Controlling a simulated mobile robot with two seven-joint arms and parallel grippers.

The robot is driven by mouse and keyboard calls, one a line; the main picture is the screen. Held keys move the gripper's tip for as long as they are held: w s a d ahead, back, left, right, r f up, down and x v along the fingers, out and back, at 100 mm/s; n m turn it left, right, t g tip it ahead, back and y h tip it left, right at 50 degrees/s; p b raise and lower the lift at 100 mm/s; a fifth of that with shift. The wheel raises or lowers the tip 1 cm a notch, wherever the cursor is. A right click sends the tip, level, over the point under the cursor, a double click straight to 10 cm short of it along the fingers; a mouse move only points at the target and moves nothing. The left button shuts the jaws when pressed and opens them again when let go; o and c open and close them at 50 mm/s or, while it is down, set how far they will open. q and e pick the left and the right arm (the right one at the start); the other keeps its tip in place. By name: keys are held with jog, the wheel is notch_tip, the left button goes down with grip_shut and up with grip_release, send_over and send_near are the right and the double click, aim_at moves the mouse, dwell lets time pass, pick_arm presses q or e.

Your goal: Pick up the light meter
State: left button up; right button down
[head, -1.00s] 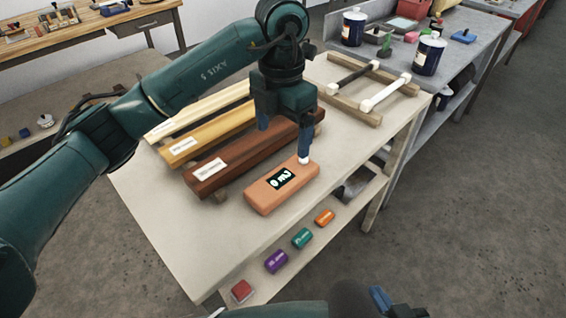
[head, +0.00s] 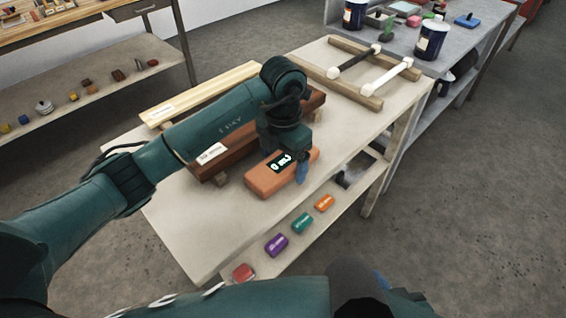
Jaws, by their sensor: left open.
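The light meter (head: 266,183) is a salmon-orange block with a black display reading "0 mJ". It lies flat near the front edge of the pale table in the head view. My left gripper (head: 285,160) is low over its right part and open. One blue finger is at the meter's near side. The other finger is mostly hidden behind, so I cannot tell whether either touches. At the bottom edge, a dark, blurred part with a bit of blue seems to belong to my right arm; its jaws cannot be made out.
Behind the meter lie a dark red-brown wooden bar (head: 240,148) and a pale wooden bar (head: 205,92), partly covered by my left arm. A wooden rack with two rollers (head: 388,84) stands at the back right. A lower shelf holds purple (head: 276,245), teal (head: 302,223), orange (head: 324,203) and red pieces.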

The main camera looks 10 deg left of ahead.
pick_arm(q)
jog(key=shift+f, duration=0.2)
jog(key=c, duration=1.2)
